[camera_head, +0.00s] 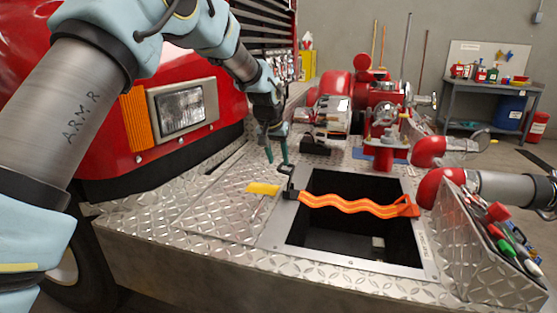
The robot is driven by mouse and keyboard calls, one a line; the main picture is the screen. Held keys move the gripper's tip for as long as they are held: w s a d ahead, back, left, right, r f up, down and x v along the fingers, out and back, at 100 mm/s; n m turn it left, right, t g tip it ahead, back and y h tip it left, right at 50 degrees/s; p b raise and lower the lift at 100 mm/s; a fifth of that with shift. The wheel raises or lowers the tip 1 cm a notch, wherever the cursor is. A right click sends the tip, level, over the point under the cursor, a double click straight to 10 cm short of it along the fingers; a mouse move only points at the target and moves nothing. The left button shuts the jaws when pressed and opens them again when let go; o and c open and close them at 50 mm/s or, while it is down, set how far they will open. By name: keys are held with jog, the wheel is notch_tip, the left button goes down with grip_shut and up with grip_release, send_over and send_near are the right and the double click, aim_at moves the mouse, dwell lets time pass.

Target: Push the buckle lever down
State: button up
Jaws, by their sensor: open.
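An orange strap (350,206) with a yellow wavy stripe lies across an open dark compartment (330,238) in the diamond-plate bumper. At its left end, on the compartment's rim, sits a small black buckle (291,194); its lever looks raised, but it is too small to be sure. My gripper (277,165) points down just above and slightly left of the buckle, with its two fingers apart and nothing between them. The fingertips appear close to the buckle; I cannot tell whether they touch it.
A yellow tag (263,188) lies left of the buckle. A red pump with valves (385,120) stands behind the compartment, and a tray of markers (500,232) stands at the right. The plate at front left is clear.

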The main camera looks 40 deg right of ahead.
jog(key=shift+x, duration=0.95)
grip_shut()
jog(key=shift+w, duration=0.1)
dwell(0.7)
